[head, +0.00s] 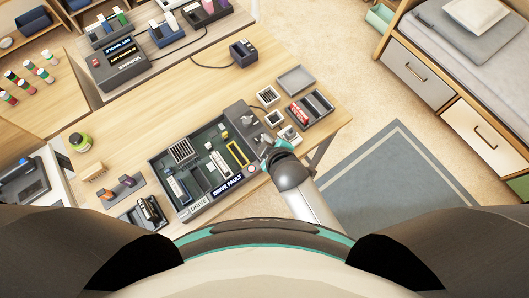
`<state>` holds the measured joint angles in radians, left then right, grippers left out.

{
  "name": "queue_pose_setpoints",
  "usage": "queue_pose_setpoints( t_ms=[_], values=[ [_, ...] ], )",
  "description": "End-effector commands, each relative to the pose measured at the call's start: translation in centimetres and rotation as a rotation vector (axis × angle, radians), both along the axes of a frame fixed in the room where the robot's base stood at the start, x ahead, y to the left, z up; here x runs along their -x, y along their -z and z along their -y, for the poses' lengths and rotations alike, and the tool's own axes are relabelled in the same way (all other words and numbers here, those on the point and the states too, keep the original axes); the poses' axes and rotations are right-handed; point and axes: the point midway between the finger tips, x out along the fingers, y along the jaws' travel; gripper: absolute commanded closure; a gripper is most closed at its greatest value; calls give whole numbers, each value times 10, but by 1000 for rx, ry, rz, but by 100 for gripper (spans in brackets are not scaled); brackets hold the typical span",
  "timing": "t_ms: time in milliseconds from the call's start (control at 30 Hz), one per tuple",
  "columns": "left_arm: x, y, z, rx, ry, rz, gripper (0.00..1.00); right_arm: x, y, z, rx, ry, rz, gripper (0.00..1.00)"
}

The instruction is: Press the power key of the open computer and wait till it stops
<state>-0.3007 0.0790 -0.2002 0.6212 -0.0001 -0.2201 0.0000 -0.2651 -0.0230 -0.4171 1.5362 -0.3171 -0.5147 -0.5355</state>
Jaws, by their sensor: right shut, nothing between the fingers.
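The open computer (157,167) is a dark case lying flat on the wooden table, with its inner boards and parts showing. Its front edge carries the labels "DRIVE" and "DRIVE FAULT" (228,188). My right gripper (263,139) is shut and empty at the right end of the case, close over its grey side part (238,115). I cannot tell whether it touches the case. I cannot clearly make out the power key; the gripper and wrist hide part of that end. My left gripper is not in view.
Small trays and parts (295,80) lie right of the case, including a dark tray (320,103) with a red item. A dark console with a lit display (122,50) stands at the back left. A green-lidded jar (80,142) is at the left. Bare table lies behind the case.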

Motion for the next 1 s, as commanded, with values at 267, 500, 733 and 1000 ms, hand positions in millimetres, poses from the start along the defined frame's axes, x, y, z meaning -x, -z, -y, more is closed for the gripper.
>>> queue_pose_setpoints(
  t_ms=[267, 500, 733, 1000],
  values=[
    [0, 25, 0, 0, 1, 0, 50, 0, 24, 0, -1, 1, 0, 100],
    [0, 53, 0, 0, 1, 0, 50, 0, 49, 0, -1, 1, 0, 100],
    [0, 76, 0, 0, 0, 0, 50, 0, 75, 0, 0, 1, -2, 100],
    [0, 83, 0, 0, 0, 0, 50, 0, 86, 0, 0, 1, -1, 100]
  ],
)
